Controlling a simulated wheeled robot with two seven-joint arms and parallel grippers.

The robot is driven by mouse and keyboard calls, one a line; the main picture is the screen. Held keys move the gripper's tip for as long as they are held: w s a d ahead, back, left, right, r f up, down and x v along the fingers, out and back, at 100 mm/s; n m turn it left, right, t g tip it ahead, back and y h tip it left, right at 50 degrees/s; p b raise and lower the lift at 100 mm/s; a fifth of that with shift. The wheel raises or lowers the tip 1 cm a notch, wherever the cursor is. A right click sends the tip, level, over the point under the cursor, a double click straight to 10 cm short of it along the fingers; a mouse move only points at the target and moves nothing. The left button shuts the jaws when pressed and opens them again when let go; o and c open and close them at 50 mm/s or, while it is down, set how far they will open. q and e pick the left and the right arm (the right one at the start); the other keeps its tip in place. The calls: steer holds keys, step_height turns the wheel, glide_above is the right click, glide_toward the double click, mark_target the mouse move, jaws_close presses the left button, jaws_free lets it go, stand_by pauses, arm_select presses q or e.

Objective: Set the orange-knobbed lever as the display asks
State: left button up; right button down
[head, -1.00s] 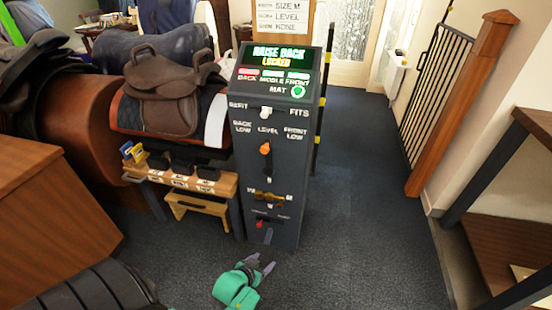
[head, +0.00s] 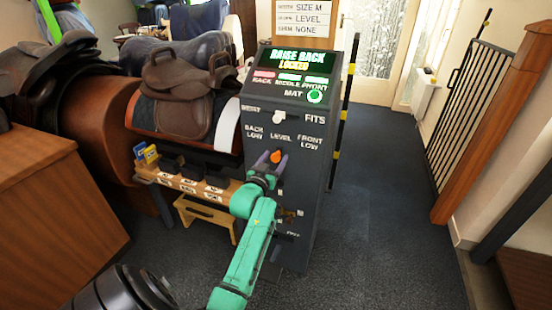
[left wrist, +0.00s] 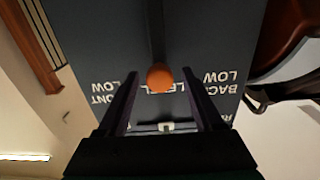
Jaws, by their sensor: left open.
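The orange-knobbed lever (head: 275,156) is on the front of the dark panel, below the LEVEL mark, between BACK LOW on the left and FRONT LOW on the right. The display (head: 297,61) reads RAISE BACK, LOCKED. My left gripper (head: 271,159) is open at the lever. In the left wrist view, the orange knob (left wrist: 160,77) sits between the two dark fingers, with a gap on each side. My left forearm hides part of the lower panel. My right gripper is not in view.
A white knob (head: 279,117) sits above the lever, between REFIT and FITS. A brown saddle (head: 180,95) rests on a stand left of the panel. A small wooden step stool (head: 207,218) stands below. Floor right of the panel is clear up to the gate (head: 452,110).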

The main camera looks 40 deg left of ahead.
arm_select(q)
steer(key=shift+w+a, duration=0.25)
steer(key=shift+w, duration=0.4)
jaws_close()
stand_by(0.9)
